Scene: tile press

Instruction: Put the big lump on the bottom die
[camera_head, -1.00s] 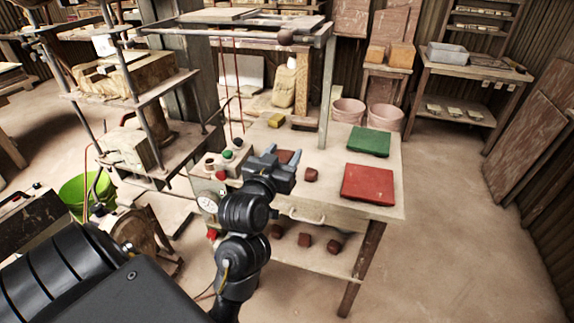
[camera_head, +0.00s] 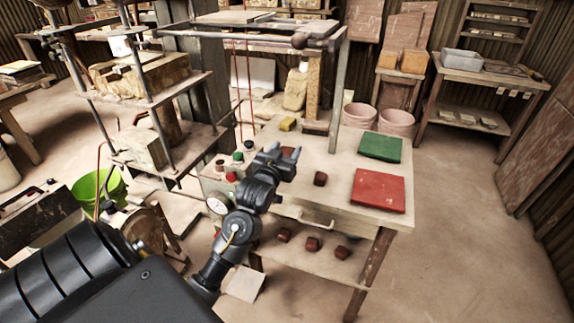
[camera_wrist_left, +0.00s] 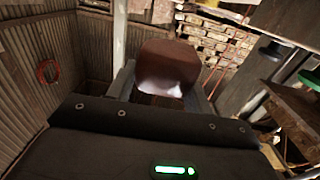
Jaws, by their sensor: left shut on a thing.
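My left gripper (camera_head: 284,158) is above the left part of the work table in the head view. In the left wrist view it is shut on a big reddish-brown lump (camera_wrist_left: 168,66), which stands up between the fingers. In the head view the gripper mostly hides this lump. The bottom die (camera_head: 143,148) appears to be the pale block low in the press at the left, well apart from the gripper. The upper die (camera_head: 152,75) sits on the platen above it. My right gripper is not in view.
The wooden table (camera_head: 300,190) carries a small brown lump (camera_head: 320,179), a red mat (camera_head: 379,190), a green mat (camera_head: 381,147) and a yellow block (camera_head: 287,124). A control box (camera_head: 222,185) with buttons stands between table and press. A green bucket (camera_head: 98,190) is at lower left.

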